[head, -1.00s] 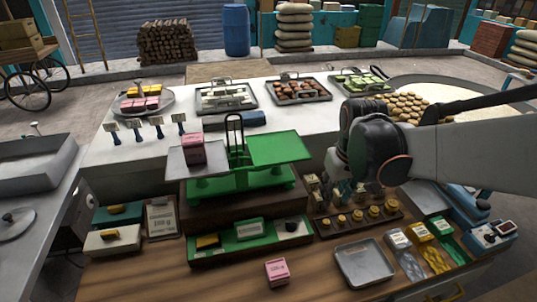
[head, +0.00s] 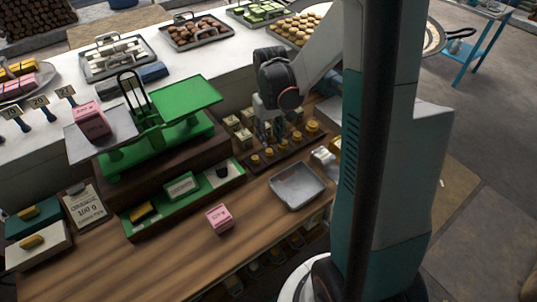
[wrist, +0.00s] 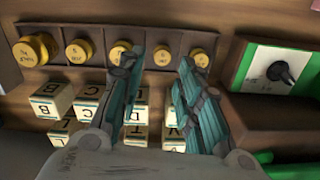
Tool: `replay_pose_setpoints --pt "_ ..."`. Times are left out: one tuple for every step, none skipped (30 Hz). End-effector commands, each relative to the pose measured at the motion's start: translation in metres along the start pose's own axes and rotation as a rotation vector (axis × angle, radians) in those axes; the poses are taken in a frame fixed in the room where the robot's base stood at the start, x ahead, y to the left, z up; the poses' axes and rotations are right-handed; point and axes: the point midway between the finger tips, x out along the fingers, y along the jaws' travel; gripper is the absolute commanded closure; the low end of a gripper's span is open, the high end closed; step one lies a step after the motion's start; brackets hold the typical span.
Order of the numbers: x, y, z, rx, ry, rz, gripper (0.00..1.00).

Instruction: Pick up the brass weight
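Several brass weights stand in a row in a dark wooden rack (head: 290,149), graded from large to small. The largest brass weight (wrist: 35,48) is at the left in the wrist view; in the head view it is at the right (head: 312,127). My gripper (wrist: 160,62) is open and empty, fingers pointing at the rack. Between its fingertips in the wrist view shows one of the smaller brass weights (wrist: 162,56). Another weight (wrist: 120,53) is beside the left finger, and the smallest (wrist: 200,58) is partly behind the right finger. I cannot tell whether the fingers touch any.
Lettered cream blocks (wrist: 54,99) stand close beside the rack, some under my fingers. A green balance scale (head: 165,130) holds a pink box (head: 91,120) on its left pan. A metal tray (head: 297,186) and another pink box (head: 219,218) lie on the wooden counter.

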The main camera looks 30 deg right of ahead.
Motion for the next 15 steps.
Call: replay_pose_setpoints --pt "0.004 0.0 0.0 0.0 0.0 0.0 0.68" --pt "0.006 0.0 0.0 0.0 0.0 0.0 0.68" --pt "0.007 0.0 0.0 0.0 0.0 0.0 0.68" --pt "0.008 0.0 0.0 0.0 0.0 0.0 0.68" --pt "0.009 0.0 0.0 0.0 0.0 0.0 0.68" --pt "0.011 -0.001 0.0 0.0 0.0 0.0 0.68" --pt "0.013 -0.001 0.0 0.0 0.0 0.0 0.68" --pt "0.016 -0.001 0.0 -0.001 0.0 0.0 0.68" --pt "0.021 -0.002 -0.001 -0.001 0.0 0.0 0.68" --pt "0.025 -0.002 -0.001 -0.001 0.0 0.0 0.68" --pt "0.03 -0.002 -0.001 -0.001 0.0 0.0 0.68" --pt "0.036 -0.003 -0.001 -0.001 0.0 0.0 0.68" --pt "0.041 -0.004 -0.002 -0.001 0.0 0.0 0.68" --pt "0.045 -0.003 -0.002 -0.001 0.0 0.0 0.68" --pt "0.051 -0.003 -0.002 0.0 0.0 0.0 0.68"
